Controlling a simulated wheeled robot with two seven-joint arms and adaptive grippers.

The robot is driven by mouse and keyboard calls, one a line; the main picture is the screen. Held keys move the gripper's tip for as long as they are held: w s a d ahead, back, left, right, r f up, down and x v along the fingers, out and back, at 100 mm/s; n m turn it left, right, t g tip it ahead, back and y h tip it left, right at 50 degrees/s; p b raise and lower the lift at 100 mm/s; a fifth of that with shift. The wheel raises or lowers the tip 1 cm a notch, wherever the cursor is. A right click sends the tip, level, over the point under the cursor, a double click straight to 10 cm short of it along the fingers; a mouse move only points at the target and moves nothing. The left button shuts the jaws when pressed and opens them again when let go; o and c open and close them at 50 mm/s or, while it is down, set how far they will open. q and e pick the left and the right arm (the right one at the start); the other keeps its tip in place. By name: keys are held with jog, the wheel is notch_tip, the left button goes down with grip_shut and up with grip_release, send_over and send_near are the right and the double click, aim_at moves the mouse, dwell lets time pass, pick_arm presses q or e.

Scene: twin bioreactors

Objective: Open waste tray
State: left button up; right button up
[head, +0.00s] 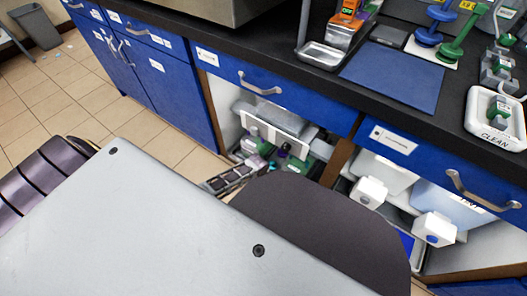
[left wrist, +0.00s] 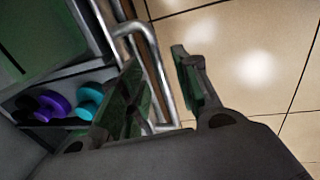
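In the left wrist view, my left gripper (left wrist: 158,62) is open, with its two fingers apart. A bent metal bar handle (left wrist: 152,48) shows between the fingers; I cannot tell whether they touch it. Beside it is an open compartment (left wrist: 15,104) with purple and turquoise round items, apparently the waste tray. In the head view, part of my left gripper (head: 228,180) shows low in front of the open cabinet bay, partly hidden by my own body. A white tray-like unit (head: 272,132) with green and purple items sits in that bay. My right gripper is not in view.
A blue drawer (head: 270,88) is above the bay. White bottles (head: 368,192) stand in the right bay. The black counter carries a tray marked CLEAN (head: 497,118), a metal tray (head: 321,55) and a blue mat (head: 395,75). Tiled floor (head: 100,105) is free at left.

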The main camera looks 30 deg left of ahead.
pick_arm(q)
jog(key=shift+c, duration=0.4)
grip_shut()
jog(key=shift+s, duration=0.2)
